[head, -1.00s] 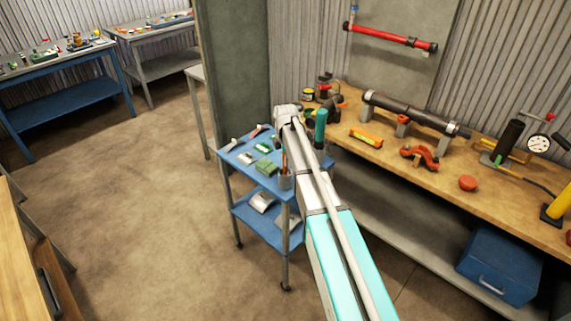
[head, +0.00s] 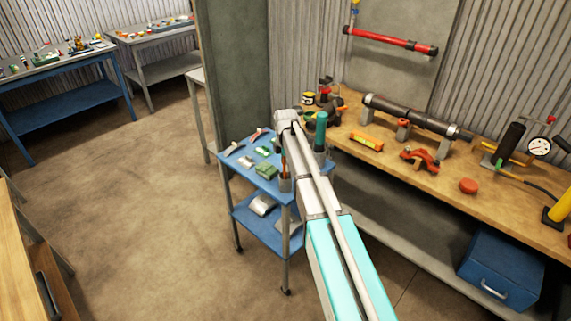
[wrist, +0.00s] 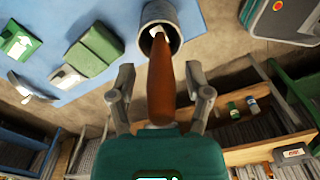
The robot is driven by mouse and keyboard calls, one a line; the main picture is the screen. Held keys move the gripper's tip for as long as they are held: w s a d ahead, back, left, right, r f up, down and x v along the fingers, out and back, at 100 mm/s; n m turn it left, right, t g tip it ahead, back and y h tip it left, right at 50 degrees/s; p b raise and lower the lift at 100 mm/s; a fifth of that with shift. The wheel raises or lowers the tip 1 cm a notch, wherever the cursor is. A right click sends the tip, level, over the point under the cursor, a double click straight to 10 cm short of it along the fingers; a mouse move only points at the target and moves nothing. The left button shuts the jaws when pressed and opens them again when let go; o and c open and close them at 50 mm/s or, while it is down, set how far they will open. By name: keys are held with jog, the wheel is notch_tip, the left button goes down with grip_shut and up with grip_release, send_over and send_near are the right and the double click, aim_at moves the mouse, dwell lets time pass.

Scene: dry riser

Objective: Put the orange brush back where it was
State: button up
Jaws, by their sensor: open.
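The orange brush (wrist: 160,85) stands in the grey cup (wrist: 172,17), with its orange-brown handle pointing out toward the wrist camera. My gripper (wrist: 161,88) is open, with one finger on each side of the handle and a visible gap to both. The brush's lower end is inside the cup, mostly hidden. In the head view the cup (head: 285,184) stands at the near right corner of the blue cart, and the handle (head: 284,162) shows beside my arm. My gripper's fingers cannot be made out there.
The blue cart (head: 233,165) also bears green boxes (head: 266,169) and small tools. A wooden workbench (head: 390,160) with a pipe (head: 410,114), a red clamp (head: 420,158) and a gauge (head: 539,146) stands to the right. Open floor lies left of the cart.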

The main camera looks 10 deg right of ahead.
jog(key=shift+r, duration=0.1)
notch_tip(320, 180, up, 12)
jog(key=p, duration=1.2)
jog(key=shift+r, duration=0.1)
dwell(0.8)
jog(key=s+m, duration=1.9)
jog(key=s, duration=1)
jog(key=shift+m, duration=0.4)
